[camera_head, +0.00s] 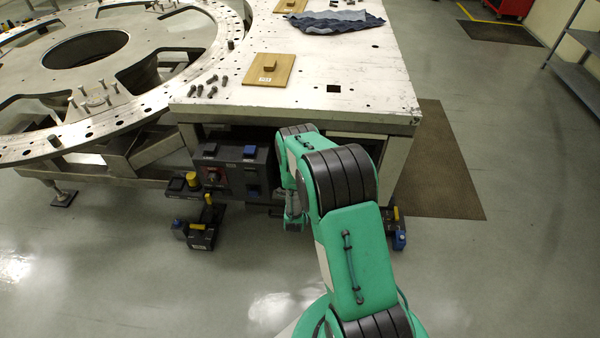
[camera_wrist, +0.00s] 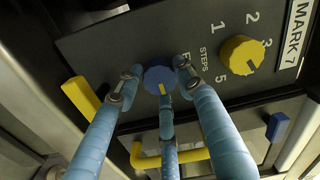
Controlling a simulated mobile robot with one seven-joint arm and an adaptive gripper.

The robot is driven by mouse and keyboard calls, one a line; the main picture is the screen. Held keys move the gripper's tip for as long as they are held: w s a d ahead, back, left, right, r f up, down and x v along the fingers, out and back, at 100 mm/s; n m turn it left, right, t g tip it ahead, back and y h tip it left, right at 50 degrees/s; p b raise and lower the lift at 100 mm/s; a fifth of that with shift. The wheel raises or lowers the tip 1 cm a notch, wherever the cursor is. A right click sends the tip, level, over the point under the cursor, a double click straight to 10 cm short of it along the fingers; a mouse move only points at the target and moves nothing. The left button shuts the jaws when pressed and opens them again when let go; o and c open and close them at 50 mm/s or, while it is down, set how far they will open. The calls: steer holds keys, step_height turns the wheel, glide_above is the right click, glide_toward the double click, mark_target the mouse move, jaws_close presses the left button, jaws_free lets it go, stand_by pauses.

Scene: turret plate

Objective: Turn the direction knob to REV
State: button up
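In the wrist view a round blue knob (camera_wrist: 158,79) with a yellow pointer line sits on a dark panel (camera_wrist: 115,52). The line points down in the picture. Lettering beside it is mostly hidden, so I cannot read its positions. The three light-blue fingers of my gripper (camera_wrist: 160,82) are spread around this knob, with the tips close to its rim. I cannot tell whether they touch it.
A yellow knob (camera_wrist: 243,55) on the same panel has numbers and the word STEPS beside it. A MARK 7 label (camera_wrist: 294,30) is near the right edge. A yellow bar (camera_wrist: 82,97) and a yellow handle (camera_wrist: 190,156) are close to the fingers. The table (camera_head: 370,95) overhangs the box.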

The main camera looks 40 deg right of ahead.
steer(key=shift+o, duration=1.1)
steer(key=v, duration=1.2)
steer(key=shift+w, duration=0.1)
